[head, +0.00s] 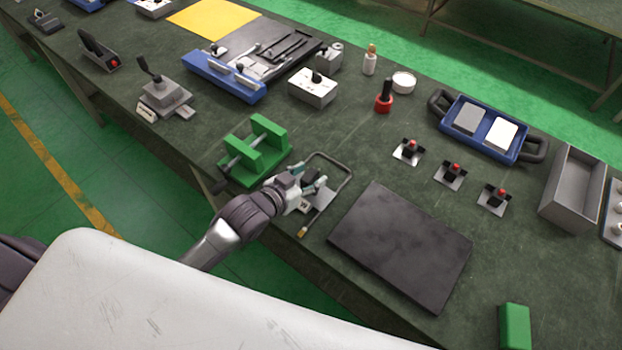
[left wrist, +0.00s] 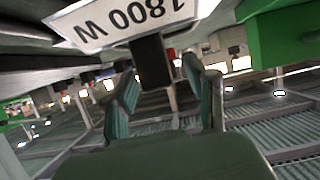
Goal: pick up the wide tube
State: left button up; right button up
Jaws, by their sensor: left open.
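The wide tube (head: 335,159) is a thin grey metal tube bent into a wide U, with a yellowish end low down. It is at the front edge of the green workbench, just right of the green vise. My left gripper (head: 316,181) is at the tube's holder and hides part of it. In the left wrist view, its two teal-padded fingers (left wrist: 163,92) stand apart. A black block (left wrist: 152,62) shows between them, below a white label (left wrist: 125,20) reading "1800 W". I cannot tell whether the fingers touch the block. My right gripper is not in view.
The green vise (head: 252,158) stands close left of the gripper. A dark flat plate (head: 400,245) lies close on the right. Several small red-button switches (head: 452,174), a blue tray (head: 487,130) and a grey open box (head: 575,190) are farther right.

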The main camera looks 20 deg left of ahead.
pick_arm(q)
jog(key=shift+w+d+f, duration=0.25)
jog(key=shift+w, duration=0.35)
jog(key=shift+s, duration=0.1)
grip_shut()
jog(key=shift+r, duration=0.2)
